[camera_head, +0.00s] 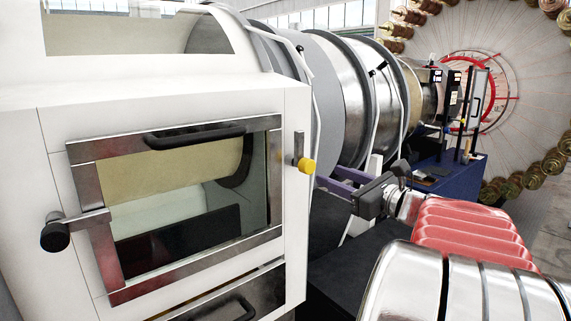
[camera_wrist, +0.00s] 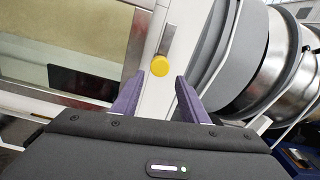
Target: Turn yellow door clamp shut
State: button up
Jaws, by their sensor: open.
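The yellow door clamp (camera_head: 306,166) is a round yellow knob on a metal bar at the right edge of the framed glass door (camera_head: 185,200) of the white machine. In the head view its bar stands upright, beside the door frame. My gripper (camera_head: 338,186) is open, with purple fingers, just to the right of the knob and a little lower. In the wrist view the yellow knob (camera_wrist: 159,66) lies ahead of my open fingertips (camera_wrist: 163,80), roughly between their lines. I cannot tell whether it touches them; nothing is held.
A black clamp knob (camera_head: 55,236) sticks out at the door's left, and a black handle (camera_head: 195,135) runs along its top. Large metal drums (camera_head: 335,95) stand behind my gripper. A blue cabinet (camera_head: 450,175) is farther back at the right.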

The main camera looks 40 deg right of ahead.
aim_at(300, 163)
jog(key=w, duration=1.3)
jog(key=shift+w, duration=0.3)
grip_shut()
